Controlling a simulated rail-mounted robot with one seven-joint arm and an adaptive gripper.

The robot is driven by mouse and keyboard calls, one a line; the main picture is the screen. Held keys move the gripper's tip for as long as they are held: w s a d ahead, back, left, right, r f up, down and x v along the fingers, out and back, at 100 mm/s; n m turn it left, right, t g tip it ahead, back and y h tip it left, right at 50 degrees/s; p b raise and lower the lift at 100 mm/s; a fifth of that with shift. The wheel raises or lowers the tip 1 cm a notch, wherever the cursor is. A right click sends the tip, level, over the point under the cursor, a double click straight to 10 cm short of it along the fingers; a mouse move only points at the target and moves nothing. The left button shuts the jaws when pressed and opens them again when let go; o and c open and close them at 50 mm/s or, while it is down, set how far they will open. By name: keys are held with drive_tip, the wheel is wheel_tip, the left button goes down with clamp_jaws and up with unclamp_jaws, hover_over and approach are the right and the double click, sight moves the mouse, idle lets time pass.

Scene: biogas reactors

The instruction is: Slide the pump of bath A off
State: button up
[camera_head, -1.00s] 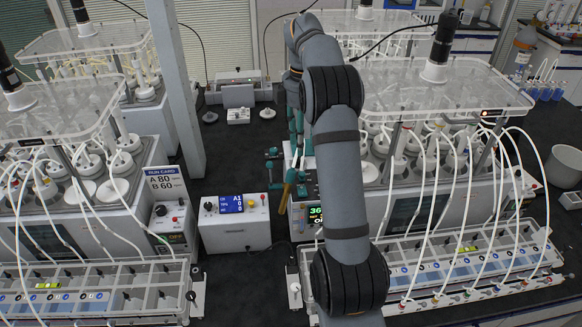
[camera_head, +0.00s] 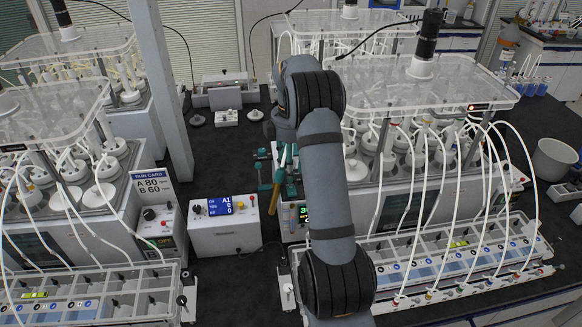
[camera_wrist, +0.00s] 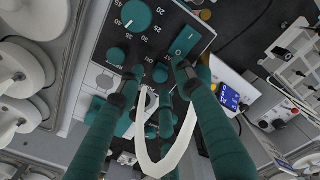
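My gripper (camera_wrist: 158,68) is in front of a dark control panel (camera_wrist: 100,35) in the wrist view. Its two teal fingers are apart, one on each side of an ON label, and I see nothing held between them. The right fingertip is close to a teal I/O switch (camera_wrist: 185,40); I cannot tell if it touches. A large teal dial (camera_wrist: 136,15) and a smaller knob (camera_wrist: 117,56) are on the same panel. In the head view my gripper (camera_head: 276,175) is at the left front of the right bath (camera_head: 395,200). No A label shows on that bath, and I cannot identify the pump control.
A white controller box (camera_head: 225,226) with a blue A1 display stands left of the gripper. A run card (camera_head: 153,188) reads A 80, B 60 by the left bath. A white hose loop (camera_wrist: 165,168) hangs near the fingers. Racks (camera_head: 440,265) with hoses stand in front.

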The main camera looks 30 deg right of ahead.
drive_tip(key=shift+c, duration=0.7)
drive_tip(key=c, duration=0.7)
clamp_jaws()
